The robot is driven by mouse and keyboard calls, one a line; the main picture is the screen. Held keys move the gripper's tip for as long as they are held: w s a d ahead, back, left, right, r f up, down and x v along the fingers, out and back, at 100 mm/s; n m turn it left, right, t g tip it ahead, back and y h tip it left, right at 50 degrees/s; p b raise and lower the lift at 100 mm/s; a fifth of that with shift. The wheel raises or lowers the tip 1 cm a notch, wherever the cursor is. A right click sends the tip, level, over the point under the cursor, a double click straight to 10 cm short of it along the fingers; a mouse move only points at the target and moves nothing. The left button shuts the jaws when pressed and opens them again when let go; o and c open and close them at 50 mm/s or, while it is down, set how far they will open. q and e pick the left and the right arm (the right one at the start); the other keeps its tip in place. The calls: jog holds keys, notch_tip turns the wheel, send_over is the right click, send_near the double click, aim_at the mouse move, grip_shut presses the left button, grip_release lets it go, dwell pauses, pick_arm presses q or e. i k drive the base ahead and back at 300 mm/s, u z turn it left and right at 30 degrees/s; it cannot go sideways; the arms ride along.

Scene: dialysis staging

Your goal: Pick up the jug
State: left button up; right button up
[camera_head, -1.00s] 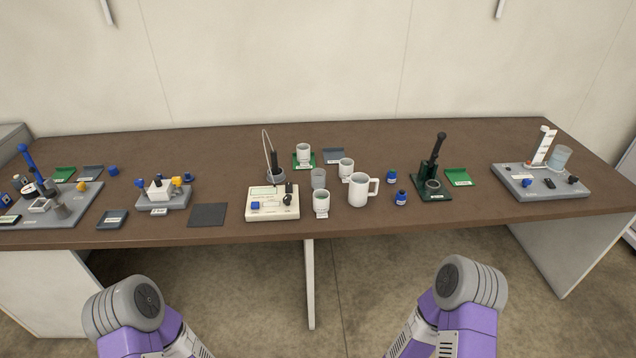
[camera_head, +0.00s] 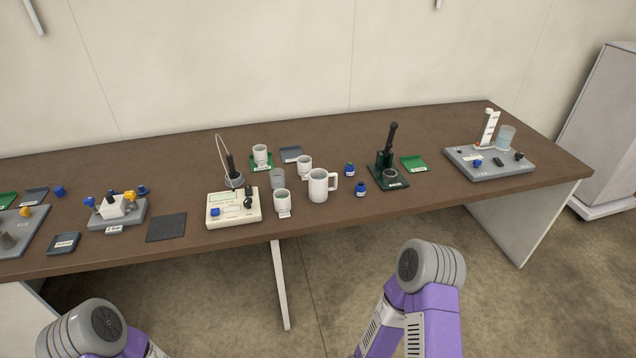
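The jug (camera_head: 318,186) is a white vessel with a handle on its right side. It stands upright near the front middle of the brown table (camera_head: 370,212). Neither gripper shows in the view.
A cream meter with a probe (camera_head: 234,208) is left of the jug. Two small blue-capped bottles (camera_head: 361,189) and a dark green stand (camera_head: 388,176) are to its right. A grey board with a cylinder and beaker (camera_head: 490,163) is at far right. A grey cabinet (camera_head: 606,130) stands beyond.

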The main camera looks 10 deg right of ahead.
aim_at(319, 189)
jog(key=z, duration=0.2)
jog(key=k, duration=0.3)
jog(key=z, duration=2.15)
jog(key=i, duration=0.15)
jog(key=u, duration=1.5)
jog(key=i, duration=1.05)
jog(key=u, duration=0.9)
